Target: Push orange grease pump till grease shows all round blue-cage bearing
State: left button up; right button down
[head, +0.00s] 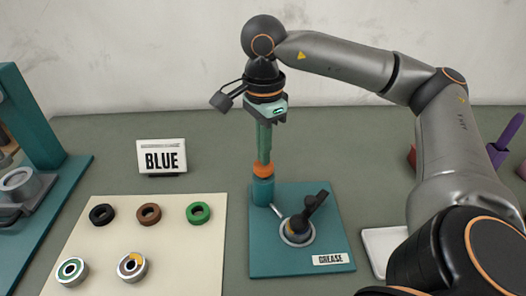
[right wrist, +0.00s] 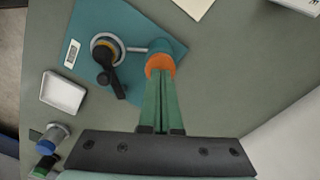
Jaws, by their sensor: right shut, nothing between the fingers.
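The orange pump top (head: 263,170) sits on a teal cylinder on the teal grease station (head: 336,240), whose label reads "GREASE". My right gripper (head: 264,158) points straight down with its green fingers shut and empty. Its tips are at the orange top, seemingly touching it; it also shows beyond the fingertips in the right wrist view (right wrist: 160,66). A bearing (head: 296,238) sits in the station's round seat, partly covered by a black clamp handle (head: 314,205). In the right wrist view the bearing (right wrist: 107,47) shows a yellow-orange arc on one part only. Its cage colour is hard to tell. My left gripper is out of view.
A "BLUE" sign (head: 162,157) stands behind a cream mat (head: 176,242) with black, brown and green rings and two bearings. A teal press stand (head: 50,190) is at left. A white tray (head: 382,246) lies right of the station, partly behind my arm.

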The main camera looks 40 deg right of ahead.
notch_tip(320, 180, up, 6)
jog(key=p, duration=0.3)
jog(key=shift+f+p, duration=0.2)
jog(key=shift+p, duration=0.15)
jog(key=shift+r+p, duration=0.3)
jog(key=shift+r, duration=0.15)
